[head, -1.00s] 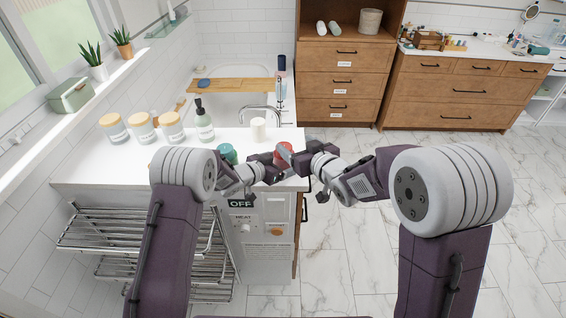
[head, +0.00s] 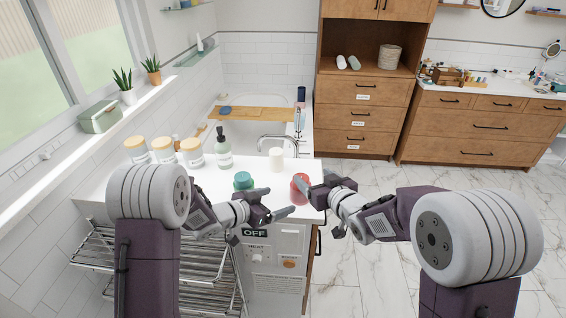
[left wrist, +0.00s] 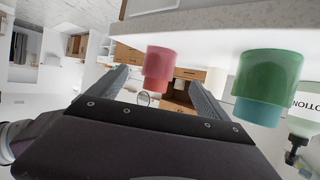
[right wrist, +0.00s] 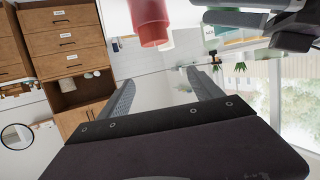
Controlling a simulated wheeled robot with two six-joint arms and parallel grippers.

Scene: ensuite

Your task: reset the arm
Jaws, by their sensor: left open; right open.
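My left gripper (head: 279,211) is open and empty over the front part of the white counter (head: 270,178). In the left wrist view its fingers (left wrist: 160,82) are spread with nothing between them. My right gripper (head: 311,187) is open and empty beside the red cup (head: 299,190), near the counter's right edge. Its spread fingers show in the right wrist view (right wrist: 162,85). The teal-green cup (head: 243,181) stands on the counter just behind my left gripper. In the right wrist view the left gripper (right wrist: 270,22) shows at the upper right.
Several lidded jars (head: 164,150), a pump bottle (head: 223,150) and a white cup (head: 276,159) stand on the counter. A metal rack (head: 95,250) is at its lower left. A bathtub with a wooden board (head: 255,114) lies behind. Floor to the right is clear.

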